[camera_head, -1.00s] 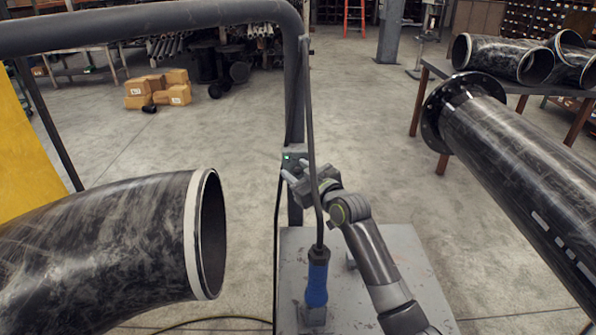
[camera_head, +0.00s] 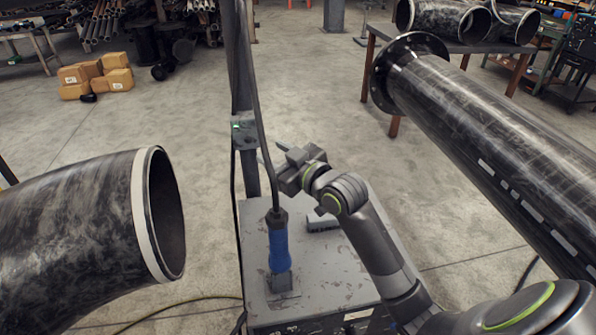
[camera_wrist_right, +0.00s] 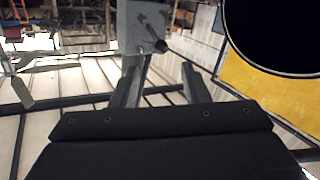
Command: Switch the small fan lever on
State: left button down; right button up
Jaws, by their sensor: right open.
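A small grey switch box (camera_head: 244,135) with a lit green light is fixed to the dark upright post. It also shows in the right wrist view (camera_wrist_right: 133,28), upper middle, with a short dark lever (camera_wrist_right: 154,40) sticking out of its face. My right gripper (camera_head: 271,150) is just right of the box in the head view, its two fingers pointing toward it. In the wrist view its fingers (camera_wrist_right: 161,80) are spread and empty, below the lever and apart from it. The lever is too small to make out in the head view. My left gripper is not in view.
A blue-handled tool (camera_head: 279,248) with a dark hose stands on a grey cabinet (camera_head: 330,265) below my right arm. A large pipe elbow (camera_head: 75,235) is at left. A flanged pipe (camera_head: 480,120) runs along the right. Open floor lies behind.

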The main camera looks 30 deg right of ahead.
jog(key=b+v, duration=0.1)
jog(key=v, duration=0.6)
jog(key=shift+s, duration=0.1)
dwell(0.4)
